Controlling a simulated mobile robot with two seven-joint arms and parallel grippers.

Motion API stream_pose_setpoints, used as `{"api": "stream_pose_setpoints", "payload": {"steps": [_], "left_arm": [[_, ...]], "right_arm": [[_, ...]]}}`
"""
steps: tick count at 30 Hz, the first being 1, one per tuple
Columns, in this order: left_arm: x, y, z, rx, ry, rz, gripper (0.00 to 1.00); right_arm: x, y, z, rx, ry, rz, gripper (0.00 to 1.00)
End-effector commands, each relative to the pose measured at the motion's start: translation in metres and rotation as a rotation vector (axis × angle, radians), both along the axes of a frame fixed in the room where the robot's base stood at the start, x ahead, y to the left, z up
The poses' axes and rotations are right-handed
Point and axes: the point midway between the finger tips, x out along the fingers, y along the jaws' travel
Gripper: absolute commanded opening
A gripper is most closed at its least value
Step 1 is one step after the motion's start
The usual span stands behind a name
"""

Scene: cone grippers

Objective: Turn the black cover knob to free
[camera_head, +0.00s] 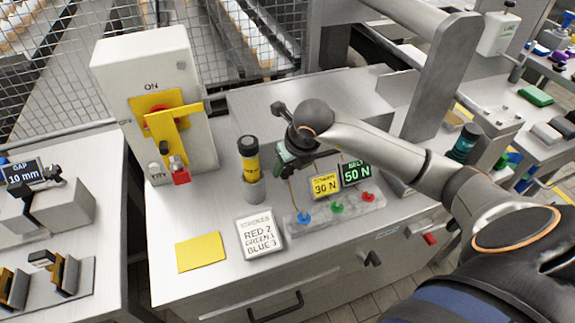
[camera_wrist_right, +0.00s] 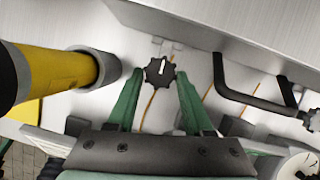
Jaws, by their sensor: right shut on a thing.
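The black knob (camera_wrist_right: 159,71) is a lobed dial with a white pointer mark, in the right wrist view. The mark points nearly straight up in that picture. My right gripper (camera_wrist_right: 160,74) has its two green fingers on either side of the knob and is shut on it. In the head view my right gripper (camera_head: 287,163) reaches down at the back middle of the bench, and the knob is hidden there. My left gripper is not in view.
A yellow-and-black cylinder in a grey holder (camera_head: 254,191) stands close left of my right gripper. A block with coloured knobs (camera_head: 337,208) and signs lies in front. A switch box (camera_head: 155,75) stands at left. A black bent handle (camera_wrist_right: 250,104) is at the right in the wrist view.

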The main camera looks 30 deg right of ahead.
Motion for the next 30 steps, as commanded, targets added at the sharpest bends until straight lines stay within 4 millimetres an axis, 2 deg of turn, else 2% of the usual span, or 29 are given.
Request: {"api": "stream_pose_setpoints", "payload": {"steps": [1,4,17,30], "left_arm": [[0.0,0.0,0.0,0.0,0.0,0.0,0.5],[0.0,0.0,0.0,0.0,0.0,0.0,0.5],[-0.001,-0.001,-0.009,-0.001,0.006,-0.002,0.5],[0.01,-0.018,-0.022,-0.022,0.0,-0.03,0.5]], "right_arm": [[0.0,0.0,0.0,-0.001,-0.001,0.0,0.12],[0.0,0.0,0.0,-0.001,-0.001,0.0,0.01],[0.001,-0.002,-0.001,-0.001,-0.002,0.071,0.0],[0.002,-0.007,-0.002,-0.002,-0.004,0.428,0.0]]}}
